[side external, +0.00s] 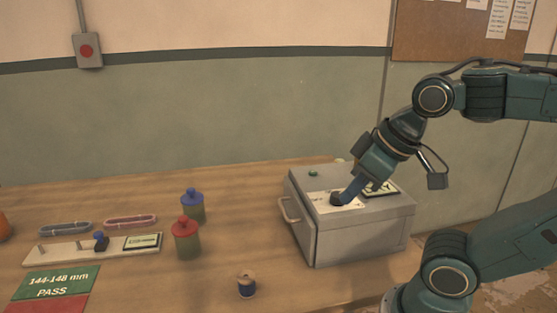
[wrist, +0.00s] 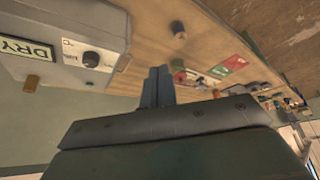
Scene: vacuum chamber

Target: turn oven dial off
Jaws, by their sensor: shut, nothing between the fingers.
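The oven (side external: 360,235) is a grey box with a front handle, standing on the right part of the bench. Its black dial (side external: 337,200) sits on a white panel on top; the dial also shows in the wrist view (wrist: 91,60), left of my fingers. The dial's pointer setting is too small to read.
A label reading DRY (wrist: 27,50) and a green button (side external: 313,174) are on the oven top. A spool (side external: 246,287), a red-lidded jar (side external: 187,240) and a blue-lidded jar (side external: 192,205) stand left of the oven. The bench between them is clear.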

